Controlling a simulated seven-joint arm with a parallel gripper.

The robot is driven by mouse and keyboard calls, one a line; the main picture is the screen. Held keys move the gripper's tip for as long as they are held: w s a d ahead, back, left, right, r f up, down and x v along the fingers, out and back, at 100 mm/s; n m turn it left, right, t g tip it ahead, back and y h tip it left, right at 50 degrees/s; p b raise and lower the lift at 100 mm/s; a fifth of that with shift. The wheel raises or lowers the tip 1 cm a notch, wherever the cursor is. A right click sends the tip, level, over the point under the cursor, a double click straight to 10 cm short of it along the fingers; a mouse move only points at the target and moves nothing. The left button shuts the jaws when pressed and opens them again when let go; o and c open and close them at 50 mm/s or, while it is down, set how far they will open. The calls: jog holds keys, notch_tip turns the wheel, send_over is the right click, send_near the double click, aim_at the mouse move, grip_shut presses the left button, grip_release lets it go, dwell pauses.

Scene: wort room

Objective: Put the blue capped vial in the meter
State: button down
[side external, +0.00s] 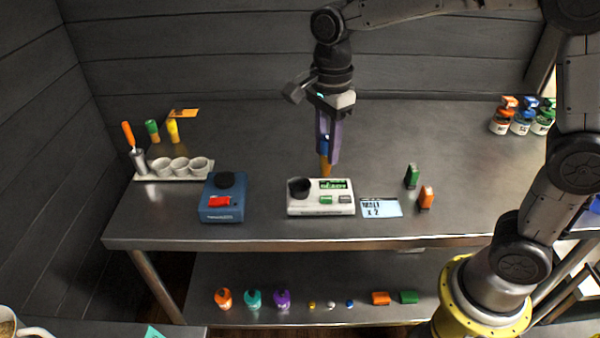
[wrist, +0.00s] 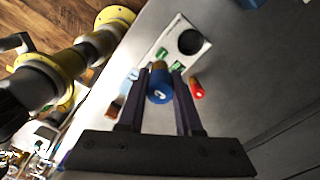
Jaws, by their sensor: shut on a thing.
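The blue capped vial (side external: 325,147) has an amber lower body and hangs upright between the jaws. Its blue cap (wrist: 159,88) faces the camera in the wrist view. My gripper (side external: 327,155) is shut on it, above and just behind the meter. The meter (side external: 320,208) is a white box with a round black well (side external: 299,187) at its left, a green display reading READY and small buttons. In the wrist view the meter (wrist: 165,37) lies beyond the fingers, and its black well (wrist: 190,41) looks empty. The vial is apart from the well, to its right in the side view.
A blue device (side external: 223,204) stands left of the meter, a label card (side external: 381,208) right of it. Green (side external: 412,175) and orange (side external: 426,198) pieces stand farther right. White cups (side external: 180,167) are at left. A red piece (wrist: 197,88) shows beside the right finger in the wrist view.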

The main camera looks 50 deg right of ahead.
send_over(301, 178)
jog(key=s+a, duration=0.2)
jog(key=f, duration=0.6)
jog(key=shift+w+d, duration=0.15)
jog(key=shift+d, duration=0.1)
jog(key=f, duration=0.3)
jog(key=shift+w, duration=0.25)
jog(key=shift+f, duration=0.25)
jog(key=shift+f, duration=0.7)
jog(key=c, duration=0.6)
grip_release()
jog(key=shift+s+f, duration=0.15)
jog(key=shift+a, duration=0.1)
jog(key=shift+s, duration=0.1)
notch_tip(301, 178, up, 14)
jog(key=shift+f, duration=0.1)
